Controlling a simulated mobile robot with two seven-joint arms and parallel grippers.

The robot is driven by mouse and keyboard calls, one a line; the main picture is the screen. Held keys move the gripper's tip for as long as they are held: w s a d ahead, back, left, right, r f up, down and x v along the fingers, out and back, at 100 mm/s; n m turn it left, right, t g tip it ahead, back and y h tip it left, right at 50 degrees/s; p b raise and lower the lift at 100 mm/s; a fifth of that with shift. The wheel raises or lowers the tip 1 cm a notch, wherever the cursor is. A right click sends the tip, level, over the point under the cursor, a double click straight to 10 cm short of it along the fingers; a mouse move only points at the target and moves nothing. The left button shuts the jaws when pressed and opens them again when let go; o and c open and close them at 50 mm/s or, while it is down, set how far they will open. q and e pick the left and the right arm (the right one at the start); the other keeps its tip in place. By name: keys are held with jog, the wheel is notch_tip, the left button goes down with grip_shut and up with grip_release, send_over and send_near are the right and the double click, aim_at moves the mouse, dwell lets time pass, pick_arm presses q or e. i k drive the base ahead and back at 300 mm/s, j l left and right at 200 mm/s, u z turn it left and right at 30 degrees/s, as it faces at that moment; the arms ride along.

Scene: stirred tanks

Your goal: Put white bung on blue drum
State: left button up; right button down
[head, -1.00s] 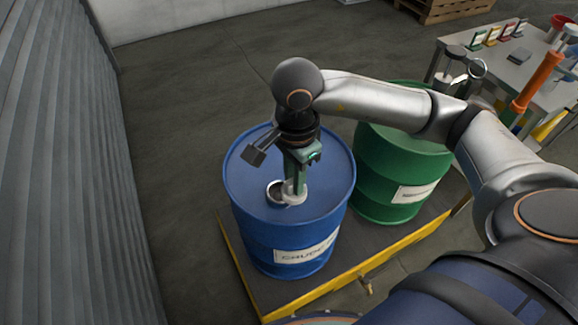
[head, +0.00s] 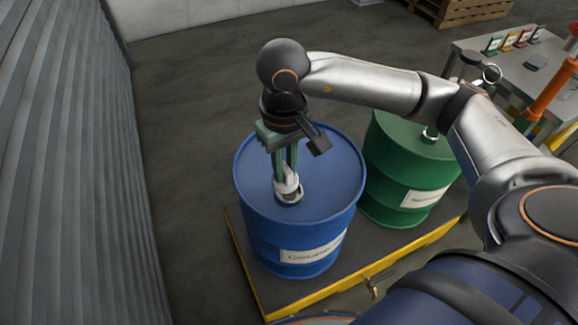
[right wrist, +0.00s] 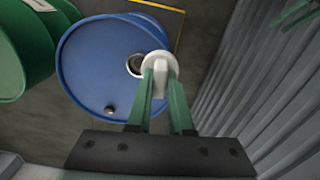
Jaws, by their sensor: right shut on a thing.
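The blue drum (head: 325,180) stands upright with a label on its near side. Its top has an open round hole (right wrist: 134,65) with a pale rim, dark inside; in the head view the hole (head: 291,196) is partly covered. My right gripper (head: 287,178) points down over the drum top, shut on the white bung (right wrist: 159,68). In the right wrist view the bung lies beside the hole and overlaps its rim, so it is not centred on it. Whether the bung touches the drum top I cannot tell. My left gripper is not in view.
A green drum (head: 405,165) stands right of the blue one. Both stand on a dark platform with a yellow edge (head: 345,277). A small dark fitting (right wrist: 110,108) sits on the blue lid. A table (head: 510,75) with items is at right; a corrugated wall (head: 70,170) is at left.

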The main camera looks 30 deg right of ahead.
aim_at(261, 158)
jog(key=l+u, duration=0.1)
jog(key=u, duration=0.95)
jog(key=k+l, duration=0.15)
jog(key=l, duration=0.15)
jog(key=k+l, duration=0.2)
jog(key=l, duration=0.15)
jog(key=u, duration=0.05)
